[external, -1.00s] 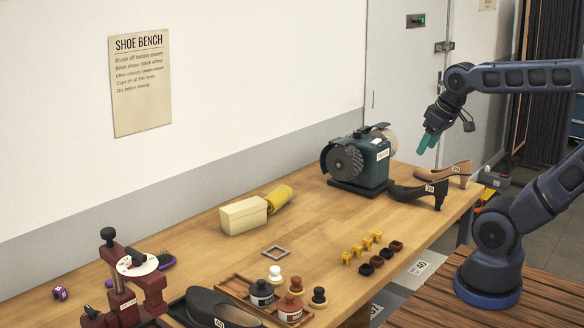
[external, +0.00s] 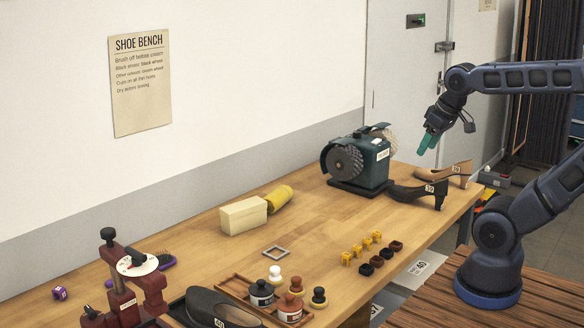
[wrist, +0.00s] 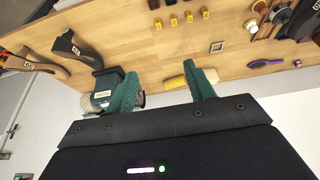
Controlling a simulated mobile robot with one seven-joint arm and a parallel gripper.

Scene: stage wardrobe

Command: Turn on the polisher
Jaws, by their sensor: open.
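The polisher (external: 366,163) is a dark green bench machine with a round wheel at each end, standing at the far end of the wooden bench. In the wrist view part of the polisher (wrist: 103,84) shows behind my left finger. I cannot make out its switch. My gripper (external: 429,142) is in the air to the right of the polisher, above the shoes, apart from everything. In the wrist view my gripper (wrist: 163,88) has its two green fingers spread, with nothing between them.
Black and tan shoes (external: 420,192) stand right of the polisher. A cream block (external: 244,216) and yellow cloth roll (external: 280,198) lie left of it. Small yellow and dark pieces (external: 367,243), polish jars (external: 290,305) and a red stand (external: 130,285) are nearer. Bench between is clear.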

